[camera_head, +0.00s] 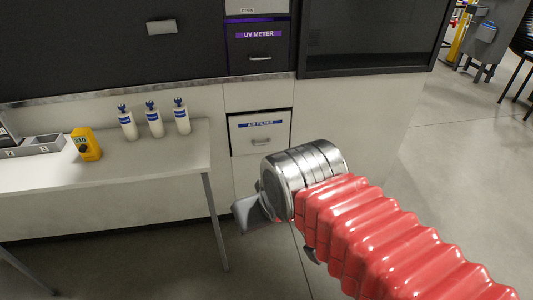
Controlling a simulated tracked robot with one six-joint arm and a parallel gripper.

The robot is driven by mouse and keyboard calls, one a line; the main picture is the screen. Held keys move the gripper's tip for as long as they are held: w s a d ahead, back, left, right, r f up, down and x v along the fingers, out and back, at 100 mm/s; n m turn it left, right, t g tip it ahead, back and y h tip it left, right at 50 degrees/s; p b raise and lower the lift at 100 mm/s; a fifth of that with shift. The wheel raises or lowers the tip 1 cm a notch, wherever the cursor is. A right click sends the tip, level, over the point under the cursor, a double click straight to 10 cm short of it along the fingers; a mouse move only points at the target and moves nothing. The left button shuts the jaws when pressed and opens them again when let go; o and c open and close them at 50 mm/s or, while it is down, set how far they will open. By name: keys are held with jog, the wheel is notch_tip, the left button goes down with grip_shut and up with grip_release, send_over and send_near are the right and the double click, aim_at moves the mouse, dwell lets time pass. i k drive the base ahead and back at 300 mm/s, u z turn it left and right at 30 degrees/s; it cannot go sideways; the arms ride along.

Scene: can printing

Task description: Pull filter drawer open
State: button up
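The filter drawer (243,139) is a white front with a blue "AIR FILTER" label, set low in the white cabinet. Its small silver handle (260,142) is below the label. A dark gap runs along its top edge; the drawer looks shut or nearly so. My gripper (252,214) is in front of and below the drawer, apart from the handle as seen here. Grey finger parts show at the left of my silver wrist, which hides most of the gripper. Whether it is open or shut cannot be told, and nothing is seen in it.
A white table (105,170) stands at the left, with several white bottles, a yellow device (86,147) and a grey tray (35,147). Above the filter drawer is a dark "UV METER" drawer (260,47). Open grey floor (455,190) lies to the right.

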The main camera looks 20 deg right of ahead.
aim_at(250, 134)
jog(key=k, duration=0.55)
jog(key=u, duration=0.55)
jog(key=i, duration=1.5)
